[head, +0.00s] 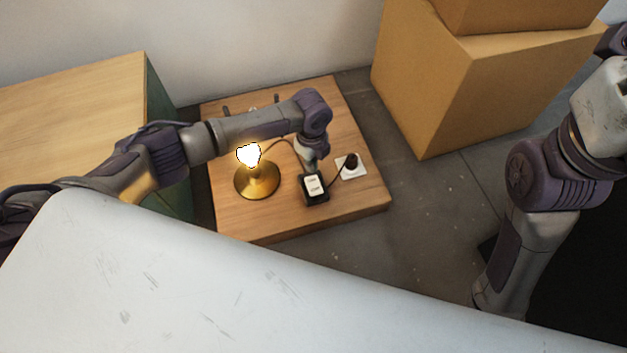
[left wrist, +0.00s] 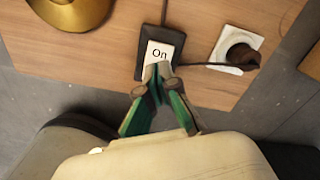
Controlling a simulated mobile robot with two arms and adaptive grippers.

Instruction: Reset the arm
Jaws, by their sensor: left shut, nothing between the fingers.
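My left arm reaches in from the left over the wooden board (head: 290,216). My left gripper (left wrist: 159,72) is shut and empty, its fingertips at the lower edge of the switch (left wrist: 162,52), which reads "On"; I cannot tell whether they touch. In the head view the switch (head: 314,187) sits in a black housing, and my arm hides most of that gripper. The brass lamp (head: 257,181) stands left of the switch with its bulb (head: 249,155) glowing brightly. My right arm shows at the right edge, but its gripper is out of view.
A black plug sits in the white wall-type socket (head: 351,169) right of the switch, with a cable running to the switch. Cardboard boxes (head: 480,75) stand at the back right. A wooden-topped cabinet (head: 70,120) stands at the left. Grey floor is free right of the board.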

